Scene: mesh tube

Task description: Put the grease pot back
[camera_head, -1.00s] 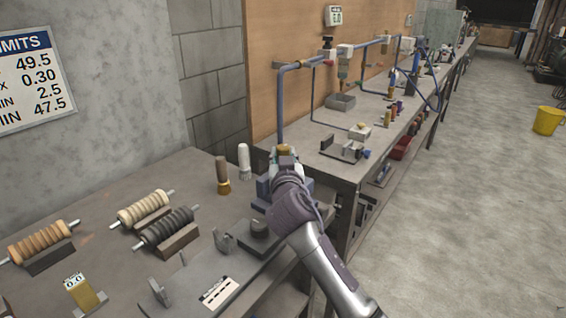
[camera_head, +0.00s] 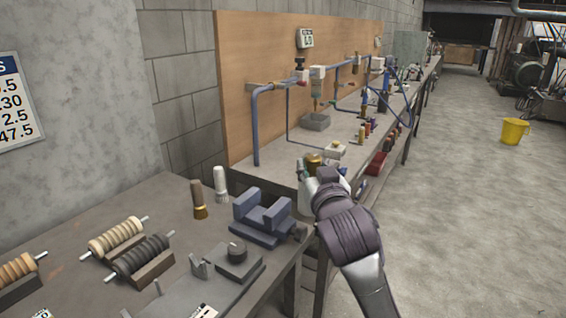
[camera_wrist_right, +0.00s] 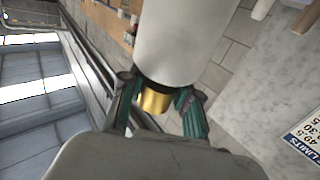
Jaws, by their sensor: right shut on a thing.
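My right gripper (camera_head: 312,176) is shut on the grease pot (camera_head: 306,199), a pale grey cylinder with a brass-coloured top. It is held in the air just right of the blue-grey cradle block, by the gap between the near bench and the long bench. In the right wrist view the pot's pale body (camera_wrist_right: 185,40) and brass part (camera_wrist_right: 155,101) show between the green-padded fingers (camera_wrist_right: 157,108). The fingers partly hide the pot. My left gripper is not in view.
The near bench (camera_head: 130,205) holds the blue-grey cradle block (camera_head: 262,222), a dark fixture (camera_head: 238,262), a brown-and-brass piece (camera_head: 199,199), a white brush-like piece (camera_head: 220,184) and wound rollers (camera_head: 115,238). The long bench (camera_head: 270,167) carries blue piping. The floor at right is open.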

